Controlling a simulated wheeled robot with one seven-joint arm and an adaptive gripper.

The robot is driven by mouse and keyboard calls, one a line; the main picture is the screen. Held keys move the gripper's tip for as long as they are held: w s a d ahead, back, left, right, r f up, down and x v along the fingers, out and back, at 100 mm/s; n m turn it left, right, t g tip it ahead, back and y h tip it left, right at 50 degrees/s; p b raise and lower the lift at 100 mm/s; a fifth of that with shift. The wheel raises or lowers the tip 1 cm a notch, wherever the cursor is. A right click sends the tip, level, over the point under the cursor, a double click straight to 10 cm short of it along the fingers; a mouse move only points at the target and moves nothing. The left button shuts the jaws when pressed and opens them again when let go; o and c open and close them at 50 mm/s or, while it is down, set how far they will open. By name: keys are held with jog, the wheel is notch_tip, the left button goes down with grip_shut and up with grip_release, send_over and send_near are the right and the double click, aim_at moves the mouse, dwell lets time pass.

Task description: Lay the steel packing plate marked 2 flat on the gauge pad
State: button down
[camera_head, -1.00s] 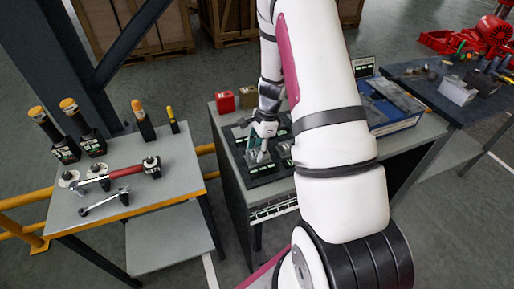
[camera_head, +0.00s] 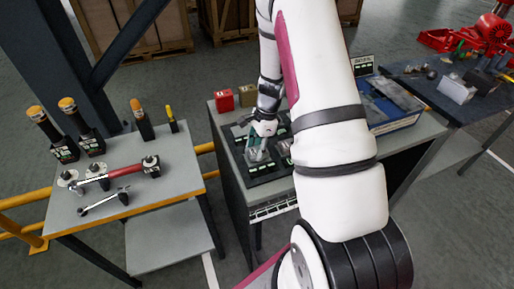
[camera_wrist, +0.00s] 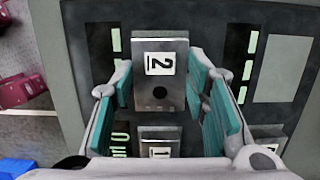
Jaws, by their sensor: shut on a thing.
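In the head view my gripper (camera_head: 258,146) points down over the dark board on the bench; the plate is too small to make out there. I cannot tell whether the plate is clear of the board. A bare pale grey square (camera_wrist: 284,68), possibly the gauge pad, lies right of the plate in the wrist view.
A plate marked 1 (camera_wrist: 159,143) lies just below plate 2 in the wrist view. A red block (camera_head: 225,100) and a brown block (camera_head: 248,95) stand behind the board. A blue tray (camera_head: 395,108) is to the right. A tool table (camera_head: 130,200) stands left.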

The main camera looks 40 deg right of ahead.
jog(key=shift+f, duration=0.65)
jog(key=c, duration=0.8)
grip_release()
jog(key=shift+c, duration=0.2)
jog(key=v, duration=1.2)
jog(key=shift+a, duration=0.1)
jog(key=p+v, duration=0.1)
jog(key=v, duration=0.2)
jog(key=a+p+v, duration=0.1)
jog(key=v, duration=0.1)
jog(key=shift+w+r, duration=0.15)
jog(key=shift+r, duration=0.4)
